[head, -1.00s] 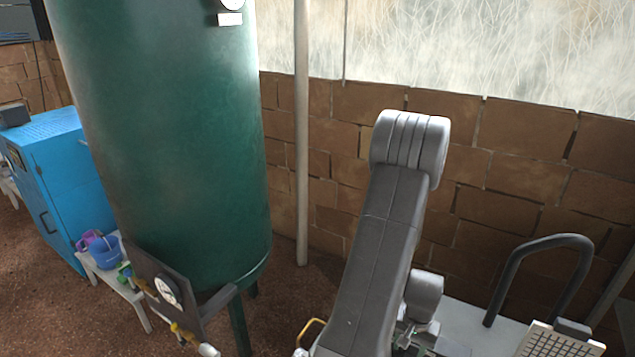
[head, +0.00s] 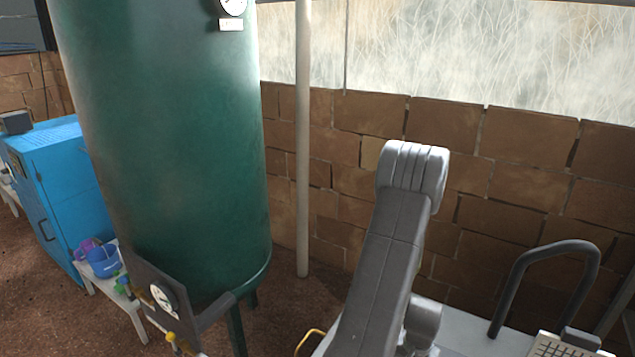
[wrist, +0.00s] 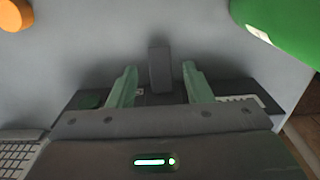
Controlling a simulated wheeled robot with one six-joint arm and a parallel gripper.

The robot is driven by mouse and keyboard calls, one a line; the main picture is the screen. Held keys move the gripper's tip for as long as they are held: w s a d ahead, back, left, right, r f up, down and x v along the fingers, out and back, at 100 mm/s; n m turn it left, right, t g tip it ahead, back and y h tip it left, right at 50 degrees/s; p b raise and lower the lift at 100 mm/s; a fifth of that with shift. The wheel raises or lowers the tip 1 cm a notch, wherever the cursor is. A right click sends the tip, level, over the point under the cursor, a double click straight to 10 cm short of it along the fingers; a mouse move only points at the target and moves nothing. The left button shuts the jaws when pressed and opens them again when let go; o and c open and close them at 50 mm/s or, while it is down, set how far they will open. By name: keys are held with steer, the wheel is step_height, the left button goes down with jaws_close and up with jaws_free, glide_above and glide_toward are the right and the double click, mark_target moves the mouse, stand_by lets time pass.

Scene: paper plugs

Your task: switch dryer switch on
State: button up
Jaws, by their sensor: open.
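A blue cabinet (head: 72,185) stands at the left edge of the head view, possibly the dryer. It has a dark panel (head: 17,163) on its front, seen at a steep angle. No switch can be made out on it. In the wrist view my gripper (wrist: 158,70) is open, its two pale green fingers apart with nothing held. A dark upright block shows beyond the gap between them. In the head view my arm rises at the lower middle, far to the right of the cabinet, and the gripper is out of sight.
A large green tank (head: 180,130) stands between the cabinet and my arm. A gauge panel (head: 165,300) with yellow-handled fittings is at its foot. A small white stool (head: 132,318) holds a blue bucket (head: 104,262). A brick wall (head: 455,190) and a pale pipe (head: 302,150) lie behind.

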steer(key=shift+f, duration=0.15)
steer(key=shift+f+b, duration=1.85)
steer(key=shift+b, duration=0.25)
steer(key=shift+c, duration=0.4)
steer(key=c, duration=0.6)
steer(key=shift+o, duration=0.2)
